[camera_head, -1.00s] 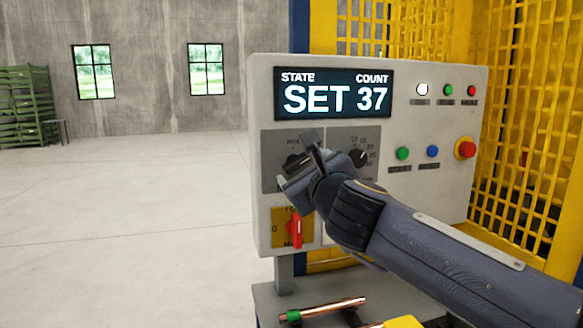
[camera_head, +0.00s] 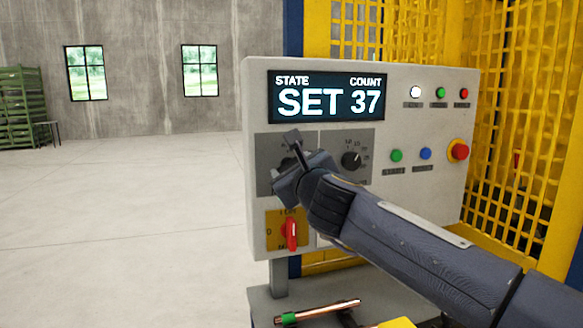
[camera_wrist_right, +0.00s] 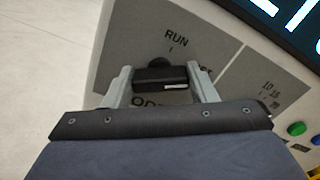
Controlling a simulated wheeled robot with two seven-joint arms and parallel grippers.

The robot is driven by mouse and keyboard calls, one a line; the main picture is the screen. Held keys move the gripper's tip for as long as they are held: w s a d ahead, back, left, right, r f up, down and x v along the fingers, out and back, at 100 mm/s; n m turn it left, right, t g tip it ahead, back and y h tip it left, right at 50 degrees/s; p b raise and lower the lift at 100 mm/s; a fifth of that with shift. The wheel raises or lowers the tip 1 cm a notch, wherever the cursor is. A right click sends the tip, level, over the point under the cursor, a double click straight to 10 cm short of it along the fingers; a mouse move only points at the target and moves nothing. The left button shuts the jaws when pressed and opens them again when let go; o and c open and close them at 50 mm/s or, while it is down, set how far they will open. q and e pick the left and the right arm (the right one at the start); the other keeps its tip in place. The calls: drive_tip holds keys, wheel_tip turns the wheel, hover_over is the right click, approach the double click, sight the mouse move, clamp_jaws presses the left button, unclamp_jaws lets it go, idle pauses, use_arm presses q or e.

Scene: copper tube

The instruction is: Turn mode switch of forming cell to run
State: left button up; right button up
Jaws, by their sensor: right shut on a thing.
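The forming cell's control panel (camera_head: 400,205) is a light grey box. Its display (camera_head: 328,97) reads SET 37. The mode switch, a black knob (camera_wrist_right: 156,78), sits on a dark grey plate; RUN (camera_wrist_right: 176,38) is printed above it in the right wrist view. Other lettering below is partly hidden. The knob's white mark lies to the right of its middle in that view. My right gripper (camera_wrist_right: 160,84) has a finger on each side of the knob and is shut on it. In the head view, my right gripper (camera_head: 288,165) largely hides the switch. My left gripper is out of view.
A second dial (camera_head: 352,160) is just right of my gripper. A red rotary handle (camera_head: 291,234) on a yellow plate is below. Push buttons and a red emergency stop (camera_head: 458,149) are at right. Yellow mesh guarding (camera_head: 520,120) stands behind. A copper tube (camera_head: 318,312) lies below.

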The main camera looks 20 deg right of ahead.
drive_tip(key=shift+r+n+p, duration=0.1)
drive_tip(key=shift+n+p, duration=0.8)
drive_tip(key=shift+n, duration=0.1)
drive_tip(key=n+p, duration=0.2)
drive_tip(key=n, duration=0.1)
drive_tip(key=n+p, duration=0.2)
drive_tip(key=n, duration=0.1)
drive_tip(key=shift+n, duration=0.4)
drive_tip(key=shift+a+f+n+p, duration=0.1)
drive_tip(key=shift+f+n+p, duration=0.15)
drive_tip(key=shift+n+p, duration=1.05)
drive_tip(key=shift+n, duration=0.4)
drive_tip(key=o, duration=1)
drive_tip(key=s, duration=0.8)
